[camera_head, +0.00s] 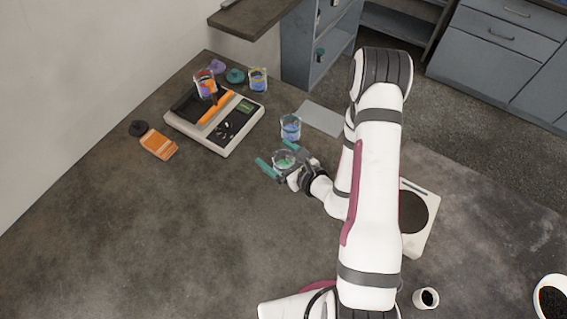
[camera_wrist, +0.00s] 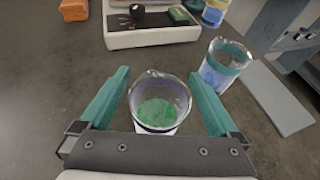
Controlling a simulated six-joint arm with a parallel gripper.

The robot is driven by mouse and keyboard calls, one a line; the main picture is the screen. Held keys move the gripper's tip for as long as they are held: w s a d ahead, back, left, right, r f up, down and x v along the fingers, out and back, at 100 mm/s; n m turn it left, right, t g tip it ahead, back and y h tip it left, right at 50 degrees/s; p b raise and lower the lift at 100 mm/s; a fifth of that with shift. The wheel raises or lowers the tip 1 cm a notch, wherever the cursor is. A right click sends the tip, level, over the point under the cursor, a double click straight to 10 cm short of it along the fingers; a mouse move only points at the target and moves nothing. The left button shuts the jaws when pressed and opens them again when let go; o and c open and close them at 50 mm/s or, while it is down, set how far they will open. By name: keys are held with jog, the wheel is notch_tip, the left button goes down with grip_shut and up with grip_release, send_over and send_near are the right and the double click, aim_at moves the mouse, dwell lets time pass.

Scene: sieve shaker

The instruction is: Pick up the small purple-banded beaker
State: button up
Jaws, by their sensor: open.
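A small clear beaker (camera_head: 284,161) with green contents stands on the dark table at the middle. It shows larger in the wrist view (camera_wrist: 158,108), with a dark, purplish band low on its wall. My gripper (camera_head: 276,157) is open, with one teal finger on each side of this beaker. In the wrist view the fingers of my gripper (camera_wrist: 159,76) flank the glass with visible gaps, so it is not gripped. The beaker is upright, and its base is partly hidden by my gripper.
A blue-marked beaker (camera_head: 290,128) stands just behind, close to one finger. A grey flat sheet (camera_head: 320,118) lies beyond it. The front left table is clear.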

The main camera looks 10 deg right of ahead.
jog(key=c, duration=1.5)
jog(key=shift+r, duration=0.15)
jog(key=shift+c, duration=0.2)
